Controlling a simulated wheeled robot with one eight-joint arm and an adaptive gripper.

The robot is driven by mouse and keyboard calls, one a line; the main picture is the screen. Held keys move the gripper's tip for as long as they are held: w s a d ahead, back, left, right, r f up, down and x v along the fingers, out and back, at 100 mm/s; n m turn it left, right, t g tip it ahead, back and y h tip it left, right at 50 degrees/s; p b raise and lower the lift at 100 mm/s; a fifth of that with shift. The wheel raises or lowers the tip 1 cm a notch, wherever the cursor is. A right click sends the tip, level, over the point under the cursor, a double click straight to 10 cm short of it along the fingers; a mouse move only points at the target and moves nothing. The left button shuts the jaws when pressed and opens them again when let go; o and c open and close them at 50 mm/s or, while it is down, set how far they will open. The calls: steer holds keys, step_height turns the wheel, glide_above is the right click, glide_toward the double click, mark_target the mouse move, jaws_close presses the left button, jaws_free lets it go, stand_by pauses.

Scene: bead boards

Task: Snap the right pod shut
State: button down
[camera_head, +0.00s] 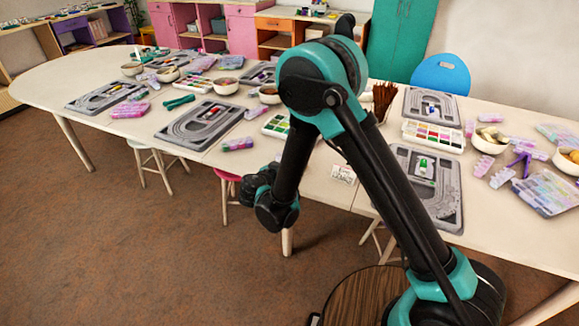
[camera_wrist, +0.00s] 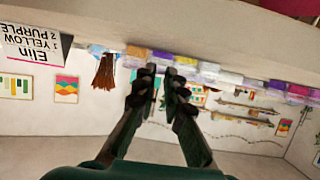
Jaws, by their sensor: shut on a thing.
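My gripper (camera_wrist: 161,78) shows in the wrist view with its two dark fingers close together. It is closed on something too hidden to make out. The wrist picture is upside down, with the pale table (camera_wrist: 200,30) along the top. A row of small coloured lidded compartments (camera_wrist: 208,68) sits behind the fingertips. In the head view my arm bends down in front of the table's edge, and the fingertips are hidden. Small lidded pods lie on the table, such as a purple and green strip (camera_head: 237,144) and a pink strip (camera_head: 485,166). I cannot tell which is the right pod.
A white name card (camera_head: 343,174) reads "Elin, 1 yellow, 2 purple" in the wrist view (camera_wrist: 35,43). Grey bead boards (camera_head: 205,124), white bowls (camera_head: 225,86) and a paint-like tray (camera_head: 433,136) crowd the tabletop. Stools (camera_head: 227,178) stand under the front edge.

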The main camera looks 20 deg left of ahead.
steer(key=c, duration=1.6)
jaws_free()
steer(key=shift+v, duration=4)
